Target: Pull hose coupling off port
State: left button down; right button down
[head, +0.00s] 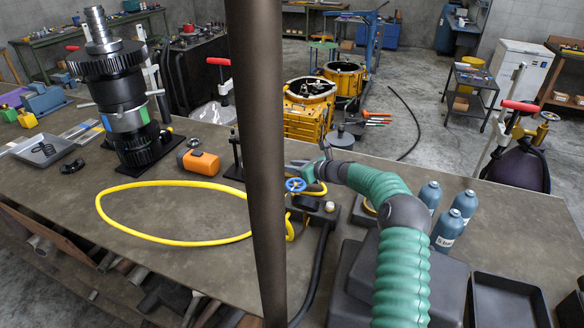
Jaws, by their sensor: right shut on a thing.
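A yellow hose (160,238) lies in a wide loop on the workbench. It passes behind a dark upright bar close to the camera and shows again beside a dark block with a blue handwheel valve (295,185). My right gripper (318,172) reaches in from the right on its green-sleeved arm, just above and right of the handwheel. It is shut on the hose coupling at the yellow hose end (316,190). The coupling is mostly hidden by the gripper, and I cannot tell whether it still sits on the port. My left gripper is not in view.
A tall gear stack (120,100) stands at the bench's left, with an orange tool (202,162) nearby. Several blue-grey bottles (448,230) stand right of my arm. A black tray (508,301) lies at the front right. The bench inside the hose loop is clear.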

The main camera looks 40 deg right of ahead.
jog(key=shift+s+d+f, duration=0.1)
jog(key=shift+s+d, duration=0.2)
jog(key=shift+s, duration=0.25)
jog(key=shift+s+d, duration=0.3)
jog(key=shift+s, duration=0.25)
jog(key=shift+f, duration=0.1)
jog(key=c, duration=1.2)
grip_release()
jog(key=shift+s+d, duration=0.1)
jog(key=shift+d, duration=0.05)
jog(key=shift+o, duration=0.2)
jog(key=b+v, duration=0.1)
jog(key=v, duration=1.5)
jog(key=shift+s, duration=0.35)
